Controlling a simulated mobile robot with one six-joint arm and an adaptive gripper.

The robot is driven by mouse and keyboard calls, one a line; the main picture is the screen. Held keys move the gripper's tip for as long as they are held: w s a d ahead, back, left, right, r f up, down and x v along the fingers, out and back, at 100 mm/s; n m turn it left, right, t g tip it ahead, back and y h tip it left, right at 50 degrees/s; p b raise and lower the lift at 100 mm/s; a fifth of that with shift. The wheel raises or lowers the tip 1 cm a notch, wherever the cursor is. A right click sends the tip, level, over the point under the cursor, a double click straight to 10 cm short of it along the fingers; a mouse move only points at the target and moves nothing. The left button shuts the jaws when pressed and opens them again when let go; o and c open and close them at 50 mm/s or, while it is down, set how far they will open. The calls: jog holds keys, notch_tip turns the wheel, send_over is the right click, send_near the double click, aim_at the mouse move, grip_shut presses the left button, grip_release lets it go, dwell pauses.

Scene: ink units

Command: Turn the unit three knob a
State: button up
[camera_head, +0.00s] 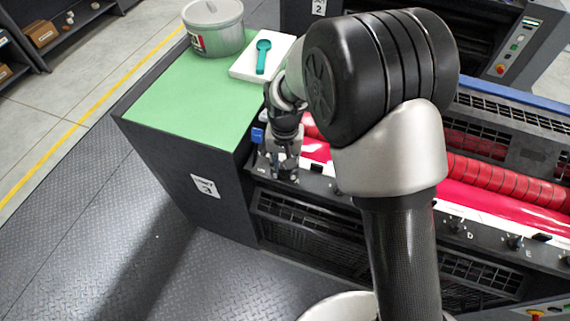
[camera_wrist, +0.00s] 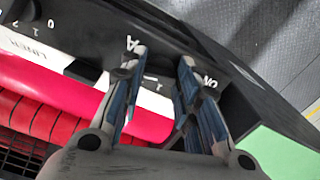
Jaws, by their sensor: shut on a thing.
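The ink unit with the label (camera_head: 205,186) is at the middle of the head view. Its dark knob strip (camera_head: 322,187) runs along the front of the red rollers. My gripper (camera_head: 283,167) reaches down to the left end of this strip. In the wrist view, the fingers of my gripper (camera_wrist: 163,100) stand on either side of the place beside the printed letter A (camera_wrist: 131,43). They are shut on knob a, which is dark against the dark panel and mostly hidden by the fingers. The knob's pointing direction cannot be told.
A green top (camera_head: 185,95) bears a grey tin (camera_head: 213,28) and a white tray (camera_head: 247,65) with a teal tool (camera_head: 263,56). Other knobs, such as the one by D (camera_head: 455,225), continue to the right. Open floor lies in front on the left.

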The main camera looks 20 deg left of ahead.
dwell(0.4)
jog(key=o, duration=1.1)
jog(key=shift+c, duration=0.2)
notch_tip(320, 180, up, 12)
